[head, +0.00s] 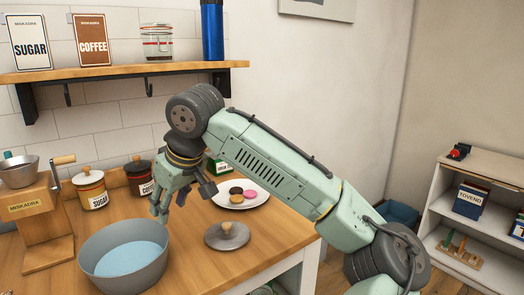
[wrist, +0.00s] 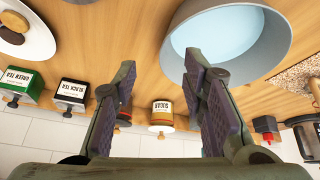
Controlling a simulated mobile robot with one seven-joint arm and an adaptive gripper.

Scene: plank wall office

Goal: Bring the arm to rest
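My gripper (head: 178,192) hangs over the wooden counter, just behind and above the right rim of a grey bowl (head: 92,262) holding pale blue liquid. In the wrist view my gripper (wrist: 160,85) has its two fingers wide apart with nothing between them. The bowl also shows in the wrist view (wrist: 278,50), beyond the right finger. My arm reaches in from the lower right of the head view, bent at a raised elbow.
A grey lid (head: 227,240) and a white plate (head: 258,198) with biscuits lie right of the bowl. A sugar jar (head: 92,192) and coffee jar (head: 139,178) stand behind. A wooden grinder (head: 40,225) stands left. A shelf (head: 110,73) hangs above.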

